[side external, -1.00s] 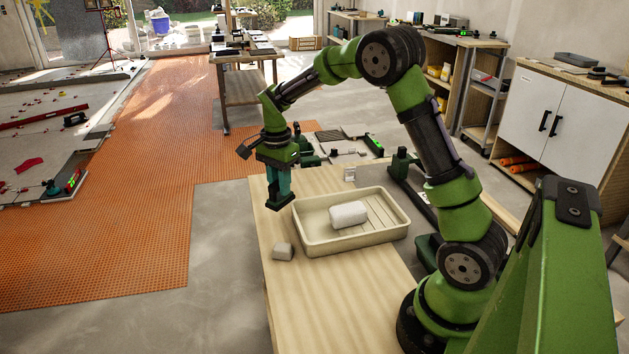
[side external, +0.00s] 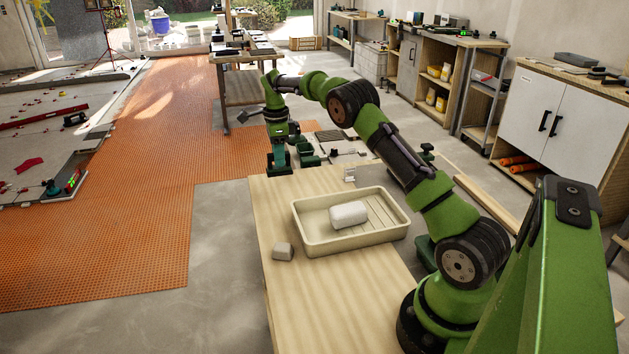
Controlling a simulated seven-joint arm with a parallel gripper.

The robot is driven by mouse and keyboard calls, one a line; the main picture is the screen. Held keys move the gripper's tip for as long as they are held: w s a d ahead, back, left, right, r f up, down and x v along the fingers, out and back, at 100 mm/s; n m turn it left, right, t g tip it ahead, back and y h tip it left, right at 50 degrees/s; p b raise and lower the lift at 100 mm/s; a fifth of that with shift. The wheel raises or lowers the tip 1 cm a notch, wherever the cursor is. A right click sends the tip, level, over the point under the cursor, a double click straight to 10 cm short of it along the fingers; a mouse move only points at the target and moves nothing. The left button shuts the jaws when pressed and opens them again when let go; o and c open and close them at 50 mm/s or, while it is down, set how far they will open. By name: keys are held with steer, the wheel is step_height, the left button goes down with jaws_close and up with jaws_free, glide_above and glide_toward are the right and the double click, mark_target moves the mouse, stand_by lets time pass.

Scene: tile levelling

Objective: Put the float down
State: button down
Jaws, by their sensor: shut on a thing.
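My gripper (side external: 277,148) is at the far end of the wooden bench, pointing down and shut on the float. The float (side external: 280,169) shows as a small dark block under the fingers, at or just above the bench's far left corner. Whether it touches the surface cannot be told. The fingers and the float's handle blend together in dark green.
A beige tray (side external: 318,240) with a white sponge-like block (side external: 348,214) stands on the bench (side external: 335,300). A small grey-beige block (side external: 282,251) lies left of it. Dark green fixtures (side external: 308,153) stand right of my gripper. The near bench is clear.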

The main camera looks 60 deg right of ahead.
mark_target(280, 175)
step_height(280, 175, down, 6)
steer(key=shift+f, duration=0.25)
steer(key=shift+f, duration=0.15)
steer(key=c, duration=0.9)
jaws_free()
